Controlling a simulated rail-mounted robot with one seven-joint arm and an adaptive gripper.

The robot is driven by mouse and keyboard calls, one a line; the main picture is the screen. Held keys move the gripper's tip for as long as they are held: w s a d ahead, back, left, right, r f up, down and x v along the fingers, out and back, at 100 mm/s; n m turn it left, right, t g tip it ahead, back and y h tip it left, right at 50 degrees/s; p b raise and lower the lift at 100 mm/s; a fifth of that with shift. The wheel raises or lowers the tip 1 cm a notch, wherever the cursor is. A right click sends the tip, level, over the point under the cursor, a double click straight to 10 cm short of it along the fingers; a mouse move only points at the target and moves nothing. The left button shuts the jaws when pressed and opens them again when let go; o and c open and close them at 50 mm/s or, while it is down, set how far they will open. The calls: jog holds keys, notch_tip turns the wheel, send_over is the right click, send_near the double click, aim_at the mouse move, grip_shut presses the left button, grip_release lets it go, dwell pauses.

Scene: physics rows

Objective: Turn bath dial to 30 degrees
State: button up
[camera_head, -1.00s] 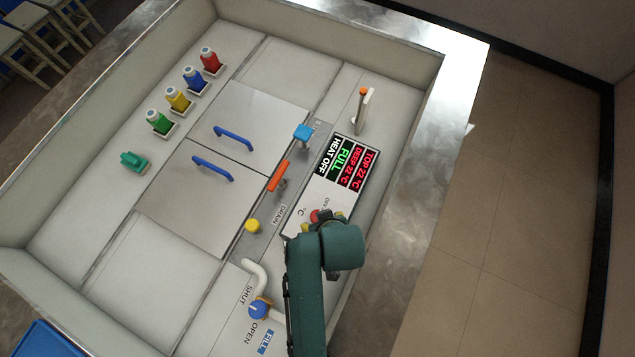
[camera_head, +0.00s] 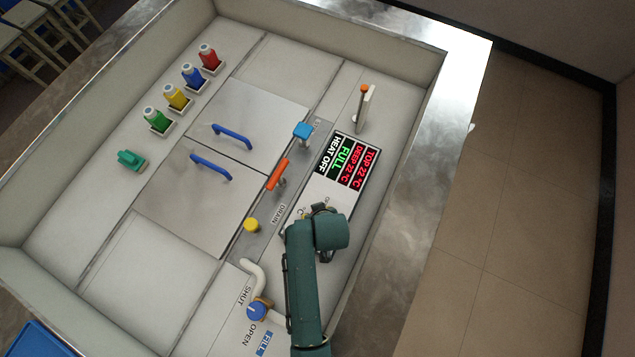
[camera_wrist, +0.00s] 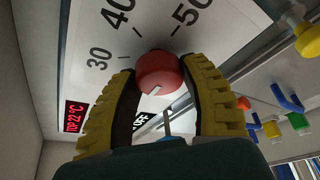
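The bath dial is a red round knob (camera_wrist: 160,72) on a white panel, with a short white mark near its lower edge on the side of the OFF label. The numbers 30, 40 and 50 are printed around it. My gripper (camera_wrist: 161,78) has its two yellow fingers on either side of the dial. The fingers look spread, with little space to the knob; I see no firm contact. In the head view my gripper (camera_head: 316,211) is over the panel (camera_head: 330,196) and mostly hides the dial. The display (camera_head: 346,162) reads HEAT OFF, FULL, DEEP 22 °C, TOP 22 °C.
An orange lever (camera_head: 277,175), a blue knob (camera_head: 302,131) and a yellow knob (camera_head: 251,225) stand left of the panel. A blue fill valve (camera_head: 258,310) is near my arm. An orange-topped post (camera_head: 362,106) stands behind the display. Coloured bottles (camera_head: 177,97) line the far left.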

jog(key=c, duration=0.6)
jog(key=shift+m, duration=0.3)
jog(key=m+h+p, duration=0.1)
jog(key=m+p, duration=0.1)
jog(key=shift+s+m, duration=0.1)
jog(key=shift+m, duration=0.2)
jog(key=m+h, duration=0.1)
jog(key=m, duration=0.1)
jog(key=shift+m+p, duration=0.3)
jog(key=shift+p, duration=0.05)
jog(key=m+h, duration=0.1)
jog(key=m, duration=0.2)
jog(key=m+g+h, duration=0.1)
jog(key=m, duration=0.1)
jog(key=shift+f+m+b, duration=0.2)
jog(key=shift+m+b, duration=0.1)
jog(key=shift+m, duration=0.1)
